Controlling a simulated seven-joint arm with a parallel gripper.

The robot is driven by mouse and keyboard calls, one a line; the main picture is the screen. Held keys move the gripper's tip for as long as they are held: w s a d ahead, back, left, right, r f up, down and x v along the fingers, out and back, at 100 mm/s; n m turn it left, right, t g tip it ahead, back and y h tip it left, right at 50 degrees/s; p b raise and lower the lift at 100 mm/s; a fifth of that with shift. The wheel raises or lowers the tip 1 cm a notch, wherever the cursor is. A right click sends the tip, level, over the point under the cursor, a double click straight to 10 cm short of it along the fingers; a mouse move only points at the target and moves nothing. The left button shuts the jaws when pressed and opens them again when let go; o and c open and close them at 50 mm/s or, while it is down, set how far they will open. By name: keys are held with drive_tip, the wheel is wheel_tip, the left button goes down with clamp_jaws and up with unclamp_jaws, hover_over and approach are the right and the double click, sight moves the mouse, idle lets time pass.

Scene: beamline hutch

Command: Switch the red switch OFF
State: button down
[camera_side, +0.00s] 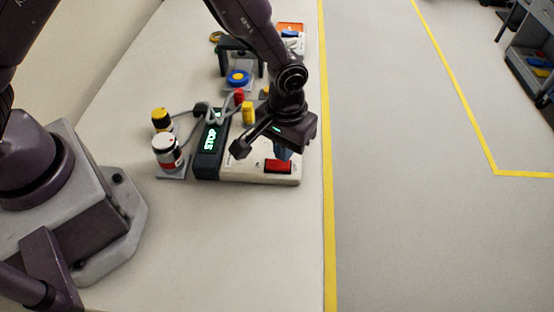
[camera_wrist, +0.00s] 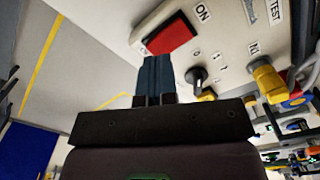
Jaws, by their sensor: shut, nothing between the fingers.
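The red switch (camera_side: 278,166) is a red rocker on a pale control panel (camera_side: 235,171) near the right edge of the table. In the wrist view the red switch (camera_wrist: 170,34) shows with the word ON printed beside it. My gripper (camera_side: 283,152) is shut, empty and points down just above and behind the switch in the side view. In the wrist view its blue-grey fingers (camera_wrist: 155,74) are close together, with their tips just below the switch. I cannot tell whether they touch it. Which way the rocker is tipped is not clear.
A dark box with a green lit display (camera_side: 211,139) stands left of the panel. A white jar (camera_side: 168,152) and yellow and red connectors (camera_side: 248,113) with grey cables are nearby. In the wrist view a black knob (camera_wrist: 196,77) sits beside the switch. The table front is clear.

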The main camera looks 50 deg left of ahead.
sight(270, 167)
drive_tip(key=shift+f, duration=1.15)
idle(0.4)
drive_tip(key=shift+r, duration=3.5)
drive_tip(key=shift+s+a+f+m, duration=0.1)
drive_tip(key=shift+s+a+m, duration=0.05)
drive_tip(key=shift+s+m, duration=0.3)
drive_tip(key=shift+s+a+m+g, duration=0.4)
drive_tip(key=shift+s+m+g, duration=0.15)
drive_tip(key=shift+s, duration=0.3)
drive_tip(key=s+a+r+t, duration=0.2)
drive_tip(key=s+a+r, duration=0.2)
drive_tip(key=r, duration=0.4)
drive_tip(key=s+a+r+t, duration=0.2)
drive_tip(key=s+a+r, duration=0.3)
drive_tip(key=r, duration=0.3)
drive_tip(key=s+a+r+m+t, duration=0.1)
drive_tip(key=s+a+r+t, duration=0.1)
drive_tip(key=s+a+r, duration=0.3)
wheel_tip(270, 167, up, 3)
drive_tip(key=shift+s+a+r+t, duration=0.15)
drive_tip(key=shift+s+a+t, duration=0.1)
drive_tip(key=shift+s+t, duration=0.1)
